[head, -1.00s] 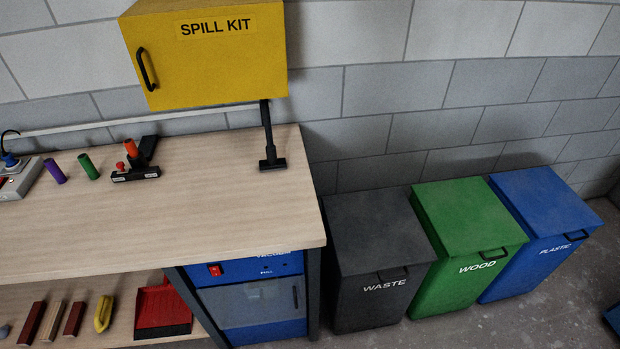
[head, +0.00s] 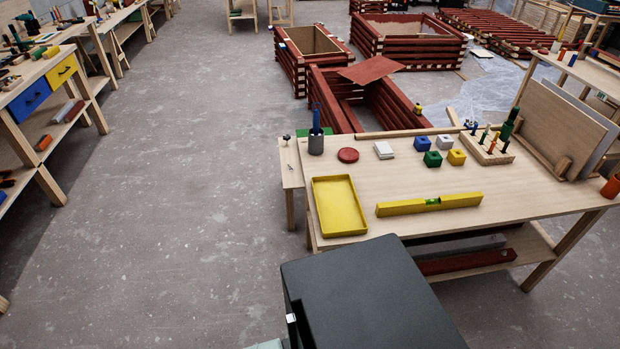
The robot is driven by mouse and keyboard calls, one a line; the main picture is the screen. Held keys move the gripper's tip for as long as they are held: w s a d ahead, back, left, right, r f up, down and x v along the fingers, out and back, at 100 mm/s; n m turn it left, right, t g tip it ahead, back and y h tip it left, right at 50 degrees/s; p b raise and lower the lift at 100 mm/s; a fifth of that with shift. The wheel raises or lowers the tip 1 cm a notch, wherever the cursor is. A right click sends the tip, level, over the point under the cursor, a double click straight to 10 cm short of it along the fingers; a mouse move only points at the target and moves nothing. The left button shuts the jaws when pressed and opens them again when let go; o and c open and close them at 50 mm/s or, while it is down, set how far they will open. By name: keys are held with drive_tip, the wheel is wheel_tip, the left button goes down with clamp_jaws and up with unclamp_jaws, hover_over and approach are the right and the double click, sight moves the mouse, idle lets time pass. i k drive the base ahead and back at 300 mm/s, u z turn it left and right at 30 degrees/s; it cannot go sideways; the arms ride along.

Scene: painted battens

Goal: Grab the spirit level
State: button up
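A yellow spirit level (head: 405,208) with a green vial in its middle lies near the front edge of the wooden workbench (head: 520,195). It lies to the right of a yellow tray (head: 339,206), apart from it. Nothing covers it. My gripper is not in view. A dark box-shaped part at the bottom centre may be my own body; I cannot be sure.
A dark cup (head: 316,143) stands at the bench's left. Open concrete floor (head: 190,200) lies left of the bench. Red batten boxes (head: 410,37) stand behind.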

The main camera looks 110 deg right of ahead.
sight(405, 207)
drive_tip(key=k, duration=0.35)
drive_tip(key=z, duration=2.35)
drive_tip(key=i, duration=0.5)
drive_tip(key=z, duration=0.05)
